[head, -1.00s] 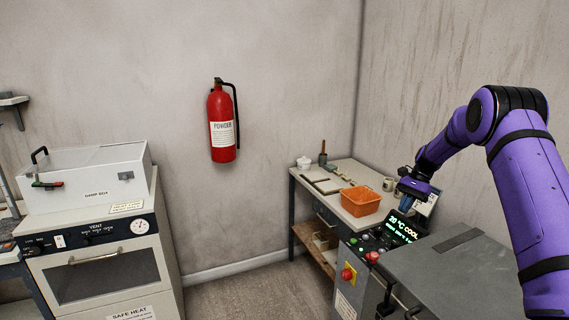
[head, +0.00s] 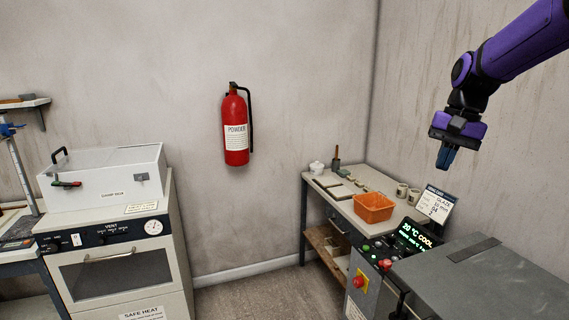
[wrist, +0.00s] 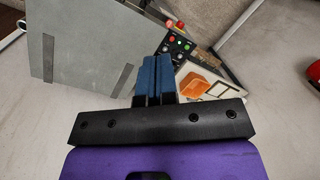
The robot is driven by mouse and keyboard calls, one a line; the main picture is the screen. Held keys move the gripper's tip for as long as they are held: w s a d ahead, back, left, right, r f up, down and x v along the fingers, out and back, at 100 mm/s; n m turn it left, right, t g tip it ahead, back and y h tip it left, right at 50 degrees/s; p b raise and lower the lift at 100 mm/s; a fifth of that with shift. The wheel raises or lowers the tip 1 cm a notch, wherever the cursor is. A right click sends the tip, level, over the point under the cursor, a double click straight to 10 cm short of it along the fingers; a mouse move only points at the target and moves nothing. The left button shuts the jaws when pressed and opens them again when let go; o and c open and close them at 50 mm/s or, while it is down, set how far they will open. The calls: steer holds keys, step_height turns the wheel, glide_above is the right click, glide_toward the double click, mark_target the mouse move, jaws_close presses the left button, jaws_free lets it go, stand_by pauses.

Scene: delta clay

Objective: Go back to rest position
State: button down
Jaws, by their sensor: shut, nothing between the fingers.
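My gripper (head: 446,158) hangs at the upper right of the head view, fingers pointing down. Its two blue fingers are together with nothing between them. It is in the air above the grey kiln-like machine (head: 480,275) and its control panel (head: 405,245), apart from both. In the wrist view the shut blue fingers (wrist: 155,75) show in front of the machine's grey top (wrist: 80,55) and the panel with its buttons (wrist: 178,45).
A small table (head: 345,200) against the back wall holds an orange basket (head: 373,207), mugs and tools. A sign card (head: 435,204) stands behind the panel. A white oven (head: 120,265) with a clear-lidded box (head: 105,180) is at left. A red extinguisher (head: 236,130) hangs on the wall. Floor between is clear.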

steer(key=s+a+n+t+h, duration=0.2)
steer(key=s+n+t, duration=0.3)
steer(key=s, duration=2.1)
steer(key=shift+a+r, duration=0.15)
steer(key=shift+a, duration=0.55)
